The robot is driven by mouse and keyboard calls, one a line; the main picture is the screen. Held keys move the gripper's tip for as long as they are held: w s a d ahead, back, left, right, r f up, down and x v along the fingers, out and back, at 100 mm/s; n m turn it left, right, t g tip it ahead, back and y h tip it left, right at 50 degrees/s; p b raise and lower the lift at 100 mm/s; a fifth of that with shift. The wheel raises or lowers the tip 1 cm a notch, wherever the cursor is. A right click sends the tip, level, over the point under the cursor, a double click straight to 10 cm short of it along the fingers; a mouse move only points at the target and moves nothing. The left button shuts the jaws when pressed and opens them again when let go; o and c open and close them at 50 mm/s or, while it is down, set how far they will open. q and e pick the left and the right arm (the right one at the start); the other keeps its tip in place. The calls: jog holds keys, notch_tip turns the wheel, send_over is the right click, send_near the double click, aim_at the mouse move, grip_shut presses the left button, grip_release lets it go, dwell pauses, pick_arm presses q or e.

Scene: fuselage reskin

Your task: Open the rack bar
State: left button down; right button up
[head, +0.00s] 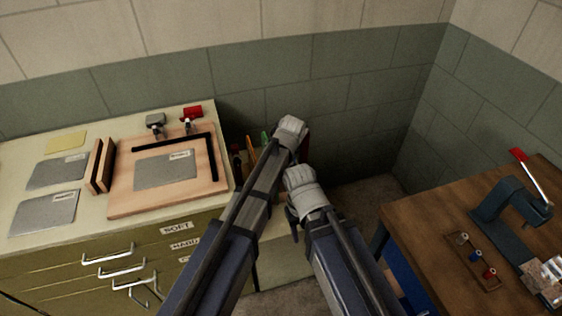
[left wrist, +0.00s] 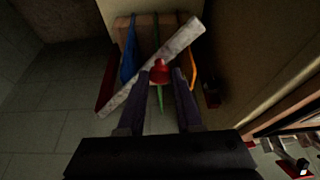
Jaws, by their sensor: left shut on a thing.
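The rack bar (left wrist: 183,38) is a pale, flat strip lying slantwise across the rack in the left wrist view. A red knob (left wrist: 159,68) sits near its middle. My left gripper (left wrist: 160,77) has its two fingers on either side of the knob and is shut on it. Behind the bar are blue (left wrist: 128,52), green (left wrist: 156,35) and orange (left wrist: 191,66) pieces.
A drawer cabinet (head: 95,247) on the left carries a wooden board (head: 130,200), grey sheets (head: 45,212) and a red-handled clamp (head: 190,115). A wooden bench (head: 430,235) with a blue-grey tool (head: 490,205) stands on the right. Walls close off the back.

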pick_arm(q)
jog(key=shift+s+d, duration=0.1)
jog(key=shift+d, duration=0.15)
pick_arm(e)
jog(key=shift+s+d, duration=0.1)
jog(key=shift+d, duration=0.1)
pick_arm(q)
jog(key=c, duration=0.6)
grip_release()
jog(key=shift+r, duration=0.1)
pick_arm(e)
jog(key=shift+r, duration=0.15)
